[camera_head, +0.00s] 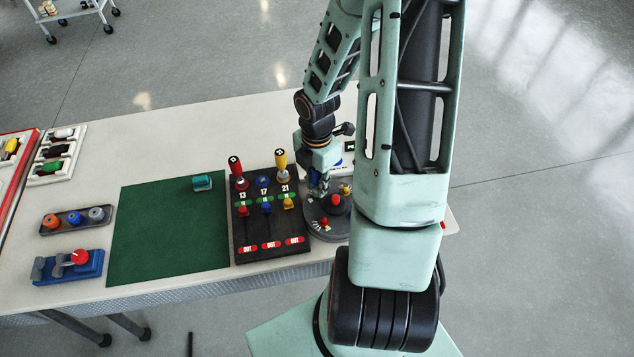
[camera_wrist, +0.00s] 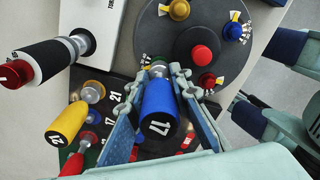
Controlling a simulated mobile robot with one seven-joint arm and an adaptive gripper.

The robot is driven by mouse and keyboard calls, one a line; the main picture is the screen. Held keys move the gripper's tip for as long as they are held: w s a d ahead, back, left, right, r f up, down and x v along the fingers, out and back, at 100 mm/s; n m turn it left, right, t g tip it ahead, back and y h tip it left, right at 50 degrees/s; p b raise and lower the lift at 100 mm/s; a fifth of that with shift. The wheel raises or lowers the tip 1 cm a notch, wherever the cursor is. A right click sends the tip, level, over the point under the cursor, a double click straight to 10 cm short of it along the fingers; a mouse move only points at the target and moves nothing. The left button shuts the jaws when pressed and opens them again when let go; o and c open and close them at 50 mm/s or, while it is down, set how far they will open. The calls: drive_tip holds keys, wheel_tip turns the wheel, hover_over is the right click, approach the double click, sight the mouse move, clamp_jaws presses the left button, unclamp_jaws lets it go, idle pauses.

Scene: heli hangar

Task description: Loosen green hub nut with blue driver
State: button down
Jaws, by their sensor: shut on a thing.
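My gripper (camera_wrist: 172,78) is shut on the blue driver (camera_wrist: 158,108), whose handle is marked 17. The driver's metal shaft points at the near rim of the round grey hub (camera_wrist: 165,35). The hub carries a large red centre knob (camera_wrist: 200,57) and gold, blue and red nuts around it. I cannot tell whether the driver tip touches a nut. In the head view my gripper (camera_head: 319,186) is over the hub's left side, and the driver is not clearly visible.
The black rack (camera_head: 270,230) left of the hub holds a red driver (camera_head: 238,172) and a yellow driver (camera_head: 280,160); the middle place, 17, is empty. A green mat (camera_head: 165,235) with a teal block (camera_head: 202,182) is mostly clear.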

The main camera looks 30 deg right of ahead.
drive_tip(key=shift+f+b, duration=0.5)
drive_tip(key=shift+f, duration=0.25)
idle(0.4)
